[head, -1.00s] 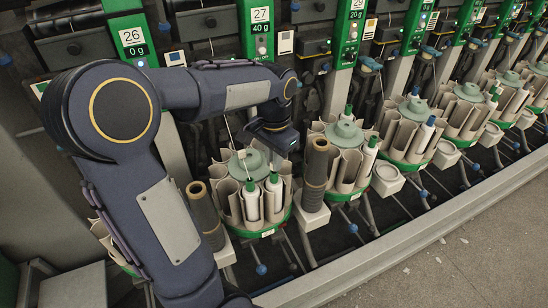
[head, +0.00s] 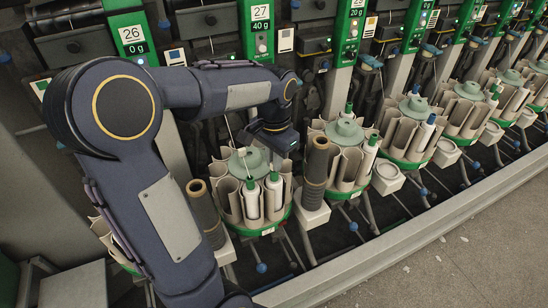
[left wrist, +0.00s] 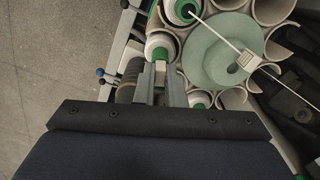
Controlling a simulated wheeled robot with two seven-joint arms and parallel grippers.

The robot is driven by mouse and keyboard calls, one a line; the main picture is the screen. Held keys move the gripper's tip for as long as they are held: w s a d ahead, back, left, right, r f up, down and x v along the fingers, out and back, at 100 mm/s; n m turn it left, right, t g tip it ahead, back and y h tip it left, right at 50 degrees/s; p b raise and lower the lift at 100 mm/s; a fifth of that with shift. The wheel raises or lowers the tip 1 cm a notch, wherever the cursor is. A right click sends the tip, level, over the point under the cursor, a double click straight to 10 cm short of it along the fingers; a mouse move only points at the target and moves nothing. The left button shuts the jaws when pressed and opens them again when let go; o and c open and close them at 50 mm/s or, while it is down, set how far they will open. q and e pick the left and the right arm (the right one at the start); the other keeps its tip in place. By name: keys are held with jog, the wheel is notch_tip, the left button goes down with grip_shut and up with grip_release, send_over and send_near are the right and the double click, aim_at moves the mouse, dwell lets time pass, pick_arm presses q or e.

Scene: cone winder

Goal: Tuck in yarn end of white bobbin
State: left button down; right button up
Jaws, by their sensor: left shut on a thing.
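White bobbins with green tips stand in the round magazine (head: 237,210) below the 27 label. One white bobbin (head: 273,195) is at its front right, another (head: 251,201) to its left. My left gripper (left wrist: 160,68) is just above the front right bobbin, also seen in the left wrist view (left wrist: 159,47). Its fingers are close together on something too small or hidden to make out. A white yarn (left wrist: 218,34) runs from the other bobbin's green tip across the grey-green centre disc (left wrist: 222,62). My right gripper is not in view.
Brown tubes stand left (head: 205,212) and right (head: 315,172) of this magazine. More magazines (head: 406,125) line the machine to the right.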

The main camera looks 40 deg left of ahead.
pick_arm(q)
jog(key=shift+f, duration=0.1)
dwell(0.6)
jog(key=c, duration=0.9)
grip_release()
jog(key=shift+c, duration=0.2)
jog(key=shift+r+p, duration=3.25)
jog(key=shift+r, duration=0.25)
